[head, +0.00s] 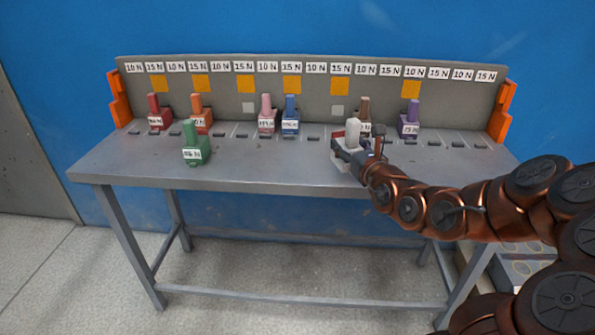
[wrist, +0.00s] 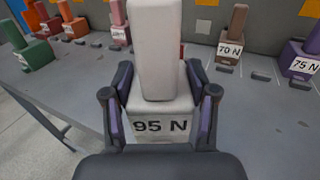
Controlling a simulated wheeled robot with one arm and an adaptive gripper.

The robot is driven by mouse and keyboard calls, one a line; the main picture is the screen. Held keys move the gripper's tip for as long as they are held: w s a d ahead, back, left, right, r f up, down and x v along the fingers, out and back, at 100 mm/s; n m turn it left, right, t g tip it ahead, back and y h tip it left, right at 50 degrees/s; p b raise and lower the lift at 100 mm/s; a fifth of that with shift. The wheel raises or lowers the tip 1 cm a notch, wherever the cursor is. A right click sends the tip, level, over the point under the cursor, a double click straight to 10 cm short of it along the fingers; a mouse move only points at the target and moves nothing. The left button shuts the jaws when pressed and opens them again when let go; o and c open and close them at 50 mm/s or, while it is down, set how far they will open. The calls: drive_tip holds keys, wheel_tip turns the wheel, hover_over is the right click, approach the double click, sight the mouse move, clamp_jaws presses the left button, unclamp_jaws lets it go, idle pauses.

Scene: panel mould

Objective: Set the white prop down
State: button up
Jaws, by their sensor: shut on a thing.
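The white prop (wrist: 157,60) is a block with an upright post, and its label reads 95 N. In the wrist view my gripper (wrist: 160,100) is shut on its base, one finger on each side. In the head view the white prop (head: 353,133) is upright at the front right part of the grey table (head: 250,176), in front of the brown prop. My gripper (head: 362,155) reaches it from the right. I cannot tell whether its base touches the table top; the underside is hidden.
A green prop (head: 195,148) stands near the front left edge. Red (head: 155,112), orange (head: 198,112), pink (head: 267,115), blue (head: 290,116), brown (head: 364,110) and purple (head: 409,120) props stand along the back panel (head: 200,100). Table space between green and white is clear.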

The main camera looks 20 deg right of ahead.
drive_tip(key=s+d+m+g+h+b, duration=0.1)
drive_tip(key=s+d+m+h+b, duration=0.2)
drive_tip(key=s+d, duration=0.45)
drive_tip(key=s+d+m+h+b, duration=0.2)
drive_tip(key=s+d+h+b, duration=0.15)
drive_tip(key=d, duration=0.75)
drive_tip(key=shift+h, duration=0.45)
drive_tip(key=d+p, duration=0.1)
drive_tip(key=p, duration=0.3)
drive_tip(key=w+d+p, duration=0.1)
drive_tip(key=d+p, duration=0.1)
drive_tip(key=p, duration=0.2)
drive_tip(key=w+d+p, duration=0.1)
drive_tip(key=p, duration=0.3)
drive_tip(key=shift+d+r, duration=0.2)
drive_tip(key=shift+r, duration=0.05)
drive_tip(key=shift+w+d+f+p, duration=0.2)
drive_tip(key=shift+w+d+p, duration=0.65)
drive_tip(key=shift+d+p, duration=0.7)
drive_tip(key=shift+w+d+f+p, duration=0.25)
drive_tip(key=shift+w+d+p, duration=0.55)
drive_tip(key=shift+d+p, duration=0.7)
drive_tip(key=shift+w+d+f+p, duration=0.2)
drive_tip(key=shift+w+d+p, duration=0.65)
drive_tip(key=shift+d+p, duration=0.65)
drive_tip(key=shift+d+f, duration=0.2)
drive_tip(key=shift+f, duration=1.6)
drive_tip(key=shift+f, duration=0.1)
